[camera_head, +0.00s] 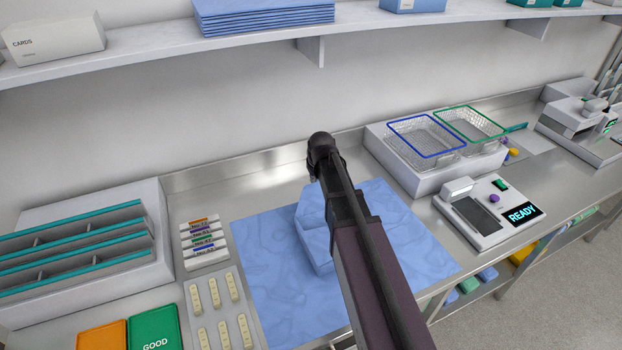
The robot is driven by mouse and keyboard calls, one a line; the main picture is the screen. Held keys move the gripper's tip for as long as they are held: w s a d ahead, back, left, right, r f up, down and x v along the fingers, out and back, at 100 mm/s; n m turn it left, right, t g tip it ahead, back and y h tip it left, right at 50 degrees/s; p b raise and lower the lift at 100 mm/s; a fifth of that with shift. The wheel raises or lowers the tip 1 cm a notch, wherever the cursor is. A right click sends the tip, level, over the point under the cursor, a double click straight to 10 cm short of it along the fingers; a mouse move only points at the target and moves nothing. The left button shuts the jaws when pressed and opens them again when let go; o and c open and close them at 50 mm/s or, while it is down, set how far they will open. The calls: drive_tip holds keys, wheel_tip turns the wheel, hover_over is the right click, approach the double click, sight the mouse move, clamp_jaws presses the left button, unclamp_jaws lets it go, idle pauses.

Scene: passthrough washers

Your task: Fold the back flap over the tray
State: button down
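A blue wrap sheet (270,268) lies spread on the steel bench in the middle. On it sits a raised, box-like shape covered in blue wrap (318,251), which I take to be the tray; no bare tray surface shows. A piece of wrap (311,205) stands at its back left corner; I cannot tell whether it is the back flap. My arm crosses in front of the bundle and hides its middle and part of its right side. My gripper (314,172) is at the arm's far end, just behind the bundle; its fingers are mostly hidden.
A teal-edged rack (80,250) and a white holder of labelled strips (204,242) stand left. Wire baskets with blue (425,137) and green rims (470,124) and a device reading READY (488,214) stand right. A shelf (250,36) runs above the back.

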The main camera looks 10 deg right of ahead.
drive_tip(key=s+g, duration=0.1)
drive_tip(key=s, duration=0.3)
drive_tip(key=s+d+g, duration=0.1)
drive_tip(key=s, duration=0.3)
drive_tip(key=s+d+g+p, duration=0.1)
drive_tip(key=s+g, duration=0.1)
drive_tip(key=s, duration=0.3)
drive_tip(key=shift+s+d+r, duration=0.1)
drive_tip(key=shift+r, duration=0.1)
drive_tip(key=shift+d, duration=0.2)
drive_tip(key=w+r+p, duration=0.3)
drive_tip(key=r+p, duration=0.3)
drive_tip(key=shift+w+a, duration=0.2)
drive_tip(key=shift+a, duration=0.15)
idle(0.4)
drive_tip(key=s+a+f+m+b, duration=0.1)
drive_tip(key=s, duration=0.5)
drive_tip(key=s+a+f+m+b, duration=0.1)
drive_tip(key=s+f, duration=0.1)
drive_tip(key=s, duration=0.4)
drive_tip(key=shift+s+a, duration=0.25)
drive_tip(key=shift+a, duration=0.15)
idle(0.6)
